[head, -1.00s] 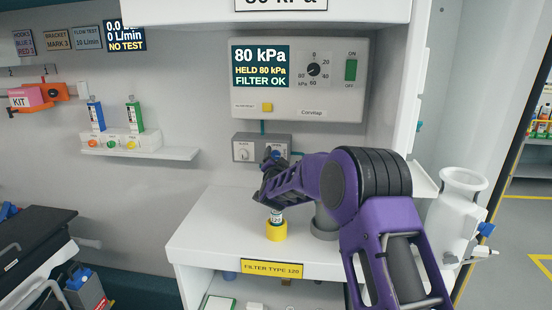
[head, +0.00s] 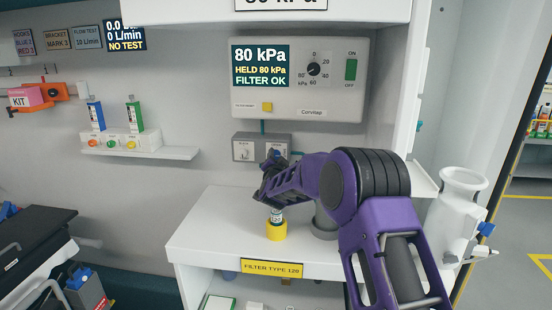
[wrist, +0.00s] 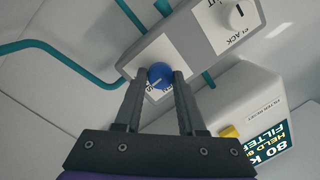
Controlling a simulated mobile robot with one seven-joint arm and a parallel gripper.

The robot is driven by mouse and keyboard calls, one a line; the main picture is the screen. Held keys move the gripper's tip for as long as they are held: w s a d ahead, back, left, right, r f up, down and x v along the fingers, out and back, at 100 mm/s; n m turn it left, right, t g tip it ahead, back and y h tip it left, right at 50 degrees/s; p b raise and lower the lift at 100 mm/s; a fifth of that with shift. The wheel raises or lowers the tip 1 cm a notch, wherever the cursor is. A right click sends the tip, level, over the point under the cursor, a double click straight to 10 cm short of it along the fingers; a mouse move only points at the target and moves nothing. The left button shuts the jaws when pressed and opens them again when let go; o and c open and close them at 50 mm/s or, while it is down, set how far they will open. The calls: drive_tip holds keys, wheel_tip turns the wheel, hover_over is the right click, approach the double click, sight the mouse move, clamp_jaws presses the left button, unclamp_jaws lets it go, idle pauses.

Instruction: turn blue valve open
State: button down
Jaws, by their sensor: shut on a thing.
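The blue valve (wrist: 160,75) is a round blue knob with a pale line on its face, on a grey wall box (wrist: 150,48). In the wrist view my gripper (wrist: 157,84) has one finger on each side of the knob, shut on it. In the head view my gripper (head: 271,162) is at the right half of the same box (head: 242,159), below the pump panel. Only a little blue shows there, and my arm hides part of the box. The label under the knob is partly covered by the fingers.
A white knob (wrist: 238,15) sits beside the blue one on the box. The panel screen (head: 260,66) reads 80 kPa, HELD 80 kPa, FILTER OK. A yellow-based cylinder (head: 277,230) stands on the white counter (head: 205,235) below my gripper. A white jar (head: 462,215) stands at right.

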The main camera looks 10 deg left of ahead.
drive_tip(key=shift+a+r+n+g+h+p, duration=0.1)
drive_tip(key=shift+n+g+h+p, duration=0.2)
drive_tip(key=shift+n+p, duration=1.65)
drive_tip(key=shift+a+n+g+h+p, duration=0.25)
drive_tip(key=shift+n+p, duration=0.5)
drive_tip(key=shift+n, duration=2.3)
drive_tip(key=shift+d+r+n+g+h+p, duration=0.15)
drive_tip(key=shift+n+h+p, duration=0.2)
drive_tip(key=shift+n+p, duration=1.6)
drive_tip(key=shift+f+n+b, duration=0.15)
drive_tip(key=shift+n+b, duration=0.35)
drive_tip(key=shift+n, duration=0.25)
drive_tip(key=c, duration=0.5)
unclamp_jaws()
